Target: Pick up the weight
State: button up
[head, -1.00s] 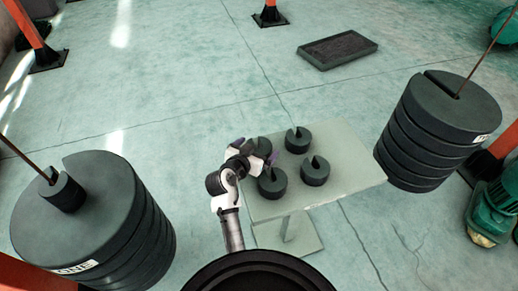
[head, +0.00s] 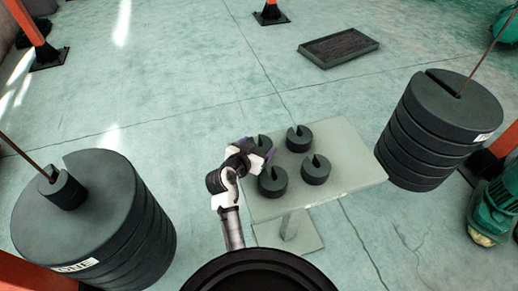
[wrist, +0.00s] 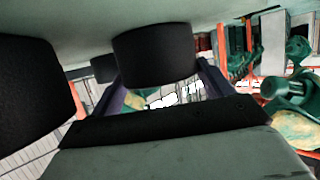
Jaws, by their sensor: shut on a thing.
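Several dark, round, slotted weights stand on a small pale table (head: 352,170) in the head view. My gripper (head: 262,149) reaches in low at the table's left side. It is shut on the back-left weight (head: 257,141), which is partly hidden by the gripper. In the wrist view, seen upside down, this weight (wrist: 155,55) sits between the two fingers and appears to rest on the tabletop. The front-left weight (head: 272,183) is close beside the gripper. The back-right weight (head: 299,139) and front-right weight (head: 316,170) stand apart from it.
A large stack of slotted discs (head: 105,220) with a small weight (head: 64,190) on top stands at left. Another large stack (head: 440,130) stands right of the table. A dark tray (head: 339,48) lies on the open floor behind. Green machinery (head: 492,210) is at far right.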

jog(key=shift+r, duration=0.4)
notch_tip(320, 180, up, 20)
jog(key=b, duration=0.2)
jog(key=shift+f, duration=0.15)
jog(key=shift+d, duration=0.15)
dwell(0.6)
